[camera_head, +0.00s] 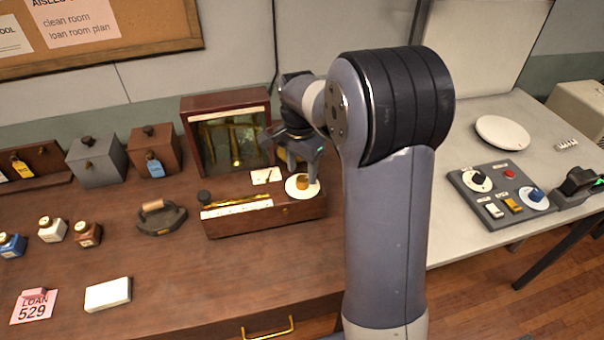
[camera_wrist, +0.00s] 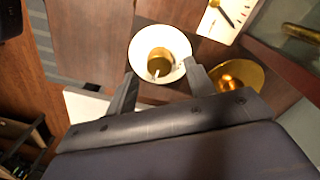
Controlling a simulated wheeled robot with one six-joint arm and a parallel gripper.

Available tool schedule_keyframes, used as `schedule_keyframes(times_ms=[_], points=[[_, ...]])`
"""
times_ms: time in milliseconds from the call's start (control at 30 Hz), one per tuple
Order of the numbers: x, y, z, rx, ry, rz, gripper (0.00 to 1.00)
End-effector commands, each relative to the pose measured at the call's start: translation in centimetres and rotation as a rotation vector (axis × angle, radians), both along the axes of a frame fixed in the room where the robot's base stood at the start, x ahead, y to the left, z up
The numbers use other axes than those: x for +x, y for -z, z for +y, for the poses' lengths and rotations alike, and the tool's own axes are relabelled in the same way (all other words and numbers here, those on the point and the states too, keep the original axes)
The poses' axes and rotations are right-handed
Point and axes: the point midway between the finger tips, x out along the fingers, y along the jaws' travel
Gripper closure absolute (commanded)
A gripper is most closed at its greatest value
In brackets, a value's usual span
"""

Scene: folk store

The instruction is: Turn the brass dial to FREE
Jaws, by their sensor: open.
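The brass dial (camera_head: 303,183) is a short round knob on a white disc (camera_head: 291,190), at the right end of an open wooden instrument case (camera_head: 268,222). In the wrist view the dial (camera_wrist: 159,64) shows as a brass knob with a small pale mark at its lower left edge, inside the white disc (camera_wrist: 144,41). I cannot read any lettering on the disc. My gripper (camera_head: 301,167) is above the dial. In the wrist view my gripper (camera_wrist: 160,70) is open, with one finger on each side of the dial. Contact cannot be told.
A white card with a dark pointer (camera_head: 266,176) is left of the dial. A polished brass round (camera_wrist: 237,82) is near the right finger. A flat iron (camera_head: 160,220) sits left of the case.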

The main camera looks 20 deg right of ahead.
Motion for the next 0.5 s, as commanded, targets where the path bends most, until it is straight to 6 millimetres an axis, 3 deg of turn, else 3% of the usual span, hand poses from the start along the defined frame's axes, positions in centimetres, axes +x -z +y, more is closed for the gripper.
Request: schedule_keyframes(times_ms=[300, 500], points=[[0.3, -6.3, 0.2, 0.001, 0.000, -0.004, 0.49], [0.3, -8.3, 0.2, 0.001, 0.000, -0.001, 0.49]])
